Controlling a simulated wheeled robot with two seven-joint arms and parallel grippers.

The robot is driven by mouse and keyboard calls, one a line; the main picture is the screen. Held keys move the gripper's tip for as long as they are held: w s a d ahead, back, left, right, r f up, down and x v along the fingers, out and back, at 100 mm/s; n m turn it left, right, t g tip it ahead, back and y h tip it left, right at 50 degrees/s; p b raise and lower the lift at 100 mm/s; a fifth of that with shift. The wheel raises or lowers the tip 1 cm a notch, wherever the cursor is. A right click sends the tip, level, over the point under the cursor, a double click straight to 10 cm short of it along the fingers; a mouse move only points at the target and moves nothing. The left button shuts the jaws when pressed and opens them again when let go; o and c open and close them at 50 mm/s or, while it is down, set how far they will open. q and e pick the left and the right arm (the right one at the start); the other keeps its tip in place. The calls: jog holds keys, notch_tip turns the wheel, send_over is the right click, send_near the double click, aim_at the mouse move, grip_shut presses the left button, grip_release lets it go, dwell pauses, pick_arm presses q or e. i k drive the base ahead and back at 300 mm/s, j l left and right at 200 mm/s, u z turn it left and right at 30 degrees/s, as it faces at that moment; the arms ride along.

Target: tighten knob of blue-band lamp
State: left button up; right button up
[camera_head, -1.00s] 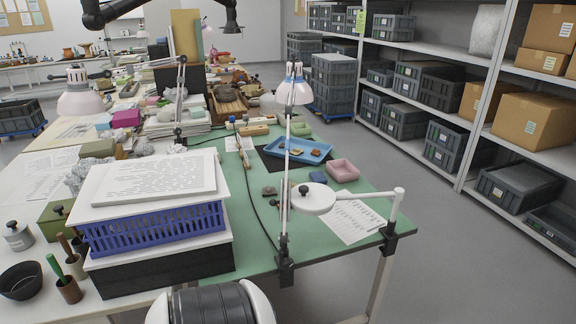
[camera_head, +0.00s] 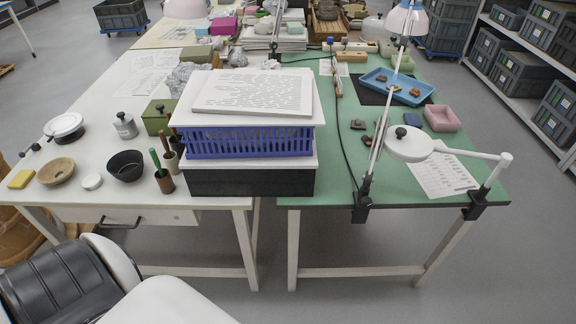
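The desk lamp with the white-pink shade (camera_head: 408,20) stands at the right of the near table edge, its thin metal arm (camera_head: 377,130) rising from a black clamp (camera_head: 361,207). The top of its shade is cut by the picture edge, and I cannot make out a blue band on it now. Its tightening knob is too small to tell. Beside it, a round white magnifier-like head (camera_head: 408,146) carries a small dark knob (camera_head: 401,132), on a white arm clamped at the right corner (camera_head: 477,205). Neither of my grippers is in view.
The green tabletop (camera_head: 320,190) holds a blue tray (camera_head: 398,85), a pink box (camera_head: 441,118) and a printed sheet (camera_head: 440,175). A blue-purple crate (camera_head: 250,143) stands left of the lamp. Bowls (camera_head: 127,166) and tool cups (camera_head: 165,182) stand farther left. Floor before the table is clear.

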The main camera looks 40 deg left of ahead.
aim_at(365, 203)
jog(key=i+l+u, duration=0.15)
jog(key=u, duration=0.3)
jog(key=i+l+u, duration=0.1)
jog(key=l+u, duration=0.15)
jog(key=u, duration=0.25)
jog(key=l+u, duration=0.25)
jog(key=u, duration=0.2)
jog(key=i+l+u, duration=0.1)
jog(key=l+u, duration=0.5)
jog(key=u, duration=0.35)
